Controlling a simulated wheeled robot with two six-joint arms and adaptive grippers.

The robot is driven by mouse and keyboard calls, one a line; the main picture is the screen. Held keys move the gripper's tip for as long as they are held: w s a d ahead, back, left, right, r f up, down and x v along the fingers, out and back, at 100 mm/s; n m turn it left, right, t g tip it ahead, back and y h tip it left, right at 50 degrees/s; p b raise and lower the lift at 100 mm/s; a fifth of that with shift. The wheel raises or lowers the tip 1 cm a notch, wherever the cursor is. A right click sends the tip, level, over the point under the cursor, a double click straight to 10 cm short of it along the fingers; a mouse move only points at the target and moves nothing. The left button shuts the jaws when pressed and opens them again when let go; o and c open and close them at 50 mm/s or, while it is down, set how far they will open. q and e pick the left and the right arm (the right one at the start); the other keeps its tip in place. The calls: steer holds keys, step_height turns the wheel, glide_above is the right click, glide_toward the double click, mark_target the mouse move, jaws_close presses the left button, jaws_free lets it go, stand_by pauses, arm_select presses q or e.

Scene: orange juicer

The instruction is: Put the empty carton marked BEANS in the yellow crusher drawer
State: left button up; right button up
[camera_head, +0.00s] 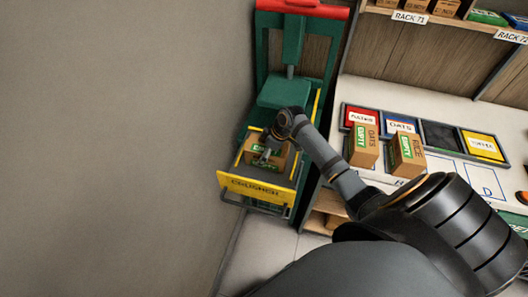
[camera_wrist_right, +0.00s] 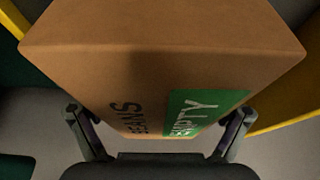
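The brown BEANS carton (camera_head: 281,157) with a green EMPTY label sits within the yellow crusher drawer (camera_head: 252,188), which is pulled out. The carton (camera_wrist_right: 160,75) fills much of the right wrist view, with BEANS and EMPTY readable. My right gripper (camera_head: 266,158) is over the drawer at the carton. In the wrist view its fingers (camera_wrist_right: 160,125) are spread wide on either side of the carton, with their inner pads showing. They look apart from its sides, though contact is hard to judge. My left gripper is not in view.
The green crusher frame (camera_head: 291,45) with a red top bar stands behind the drawer. On the white counter right, cartons marked OATS (camera_head: 363,146) and RICE (camera_head: 408,154) stand before coloured trays (camera_head: 483,146). A shelf (camera_head: 455,20) is above. A plain wall is left.

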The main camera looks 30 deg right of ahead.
mark_target(275, 158)
steer(key=shift+o, duration=0.3)
steer(key=shift+r, duration=0.2)
steer(key=b+v, duration=0.1)
steer(key=v, duration=1.1)
steer(key=shift+b, duration=0.4)
